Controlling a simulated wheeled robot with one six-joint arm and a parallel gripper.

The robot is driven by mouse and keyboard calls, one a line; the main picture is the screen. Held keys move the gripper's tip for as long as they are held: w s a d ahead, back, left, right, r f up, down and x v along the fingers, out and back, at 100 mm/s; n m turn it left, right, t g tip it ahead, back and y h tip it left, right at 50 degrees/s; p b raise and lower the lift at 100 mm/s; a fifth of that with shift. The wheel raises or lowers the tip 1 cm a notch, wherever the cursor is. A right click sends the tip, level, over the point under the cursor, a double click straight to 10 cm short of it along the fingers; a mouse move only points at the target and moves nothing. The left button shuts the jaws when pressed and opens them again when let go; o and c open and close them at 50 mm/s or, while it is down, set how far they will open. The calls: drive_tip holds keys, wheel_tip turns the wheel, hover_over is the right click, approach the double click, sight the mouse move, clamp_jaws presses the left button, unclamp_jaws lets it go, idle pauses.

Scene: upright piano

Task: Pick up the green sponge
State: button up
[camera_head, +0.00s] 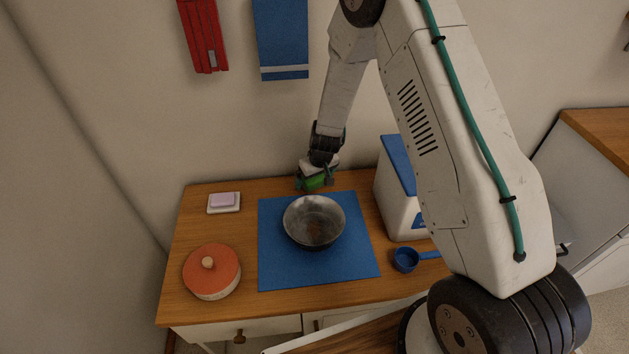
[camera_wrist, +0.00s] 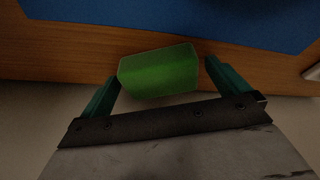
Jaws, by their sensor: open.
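The green sponge (camera_head: 314,182) is at the back edge of the wooden counter, behind the blue mat and against the wall side. In the wrist view the sponge (camera_wrist: 158,72) is a green block lying slightly tilted between the two teal fingers. My gripper (camera_head: 315,181) is open above and around the sponge, with one finger on each side. In the wrist view my gripper (camera_wrist: 160,80) shows a gap at the left and right fingers, so it does not look closed on the sponge. Part of the sponge is hidden by the gripper in the head view.
A metal bowl (camera_head: 314,222) stands on the blue mat (camera_head: 280,275) just in front of the sponge. A white box with a blue lid (camera_head: 396,200) stands close to the right. A blue scoop (camera_head: 405,260), an orange-lidded pot (camera_head: 212,272) and a soap dish (camera_head: 224,209) are also there.

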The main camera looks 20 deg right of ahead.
drive_tip(key=c, duration=1.1)
wheel_tip(320, 180, up, 10)
drive_tip(key=shift+r, duration=0.1)
